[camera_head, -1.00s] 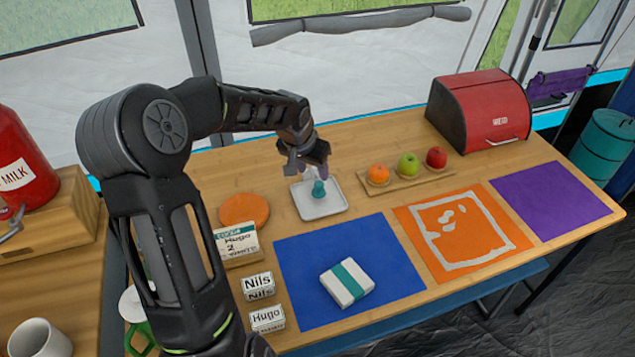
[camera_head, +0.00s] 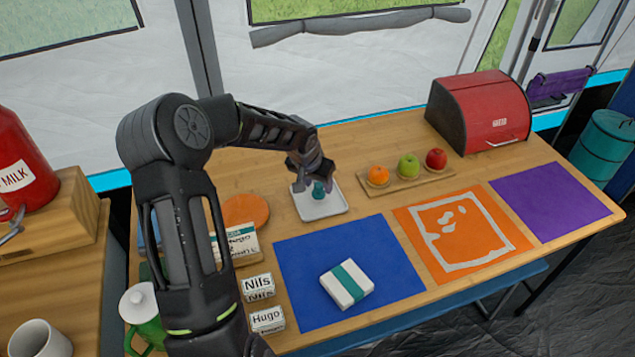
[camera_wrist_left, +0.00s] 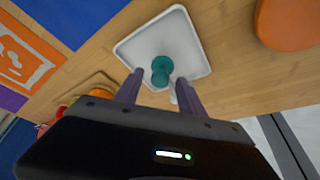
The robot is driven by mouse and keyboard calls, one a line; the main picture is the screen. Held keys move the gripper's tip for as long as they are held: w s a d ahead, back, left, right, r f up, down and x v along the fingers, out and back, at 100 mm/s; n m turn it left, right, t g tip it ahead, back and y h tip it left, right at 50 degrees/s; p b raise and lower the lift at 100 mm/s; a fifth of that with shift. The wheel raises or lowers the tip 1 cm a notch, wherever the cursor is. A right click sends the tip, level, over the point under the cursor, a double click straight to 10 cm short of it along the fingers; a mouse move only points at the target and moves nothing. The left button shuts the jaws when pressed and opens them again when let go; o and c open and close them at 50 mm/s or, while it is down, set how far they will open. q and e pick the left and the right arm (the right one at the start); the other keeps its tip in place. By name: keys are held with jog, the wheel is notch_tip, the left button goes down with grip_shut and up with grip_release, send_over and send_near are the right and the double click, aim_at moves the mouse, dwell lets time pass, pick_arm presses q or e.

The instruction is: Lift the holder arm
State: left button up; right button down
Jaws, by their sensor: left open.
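A small teal knobbed piece (camera_head: 319,188) stands on a white square tray (camera_head: 330,211) on the wooden table. In the left wrist view the teal piece (camera_wrist_left: 161,68) shows on the tray (camera_wrist_left: 190,27), just beyond my fingertips. My left gripper (camera_head: 318,175) is open and low over the tray. In the wrist view its two fingers (camera_wrist_left: 159,88) are spread apart, with the teal piece lined up between them. I cannot tell whether a finger touches it. Nothing I can clearly name as a holder arm shows. My right gripper is out of view.
Right of the tray, a board (camera_head: 408,182) holds three fruits. An orange disc (camera_head: 246,210) lies left. Blue (camera_head: 300,265), orange (camera_head: 480,261) and purple (camera_head: 550,200) mats cover the front, with a teal-banded white block (camera_head: 347,284) on the blue one. A red bread box (camera_head: 485,110) stands behind.

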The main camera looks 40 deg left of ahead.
pick_arm(q)
jog(key=shift+c, duration=0.5)
grip_shut()
dwell(0.8)
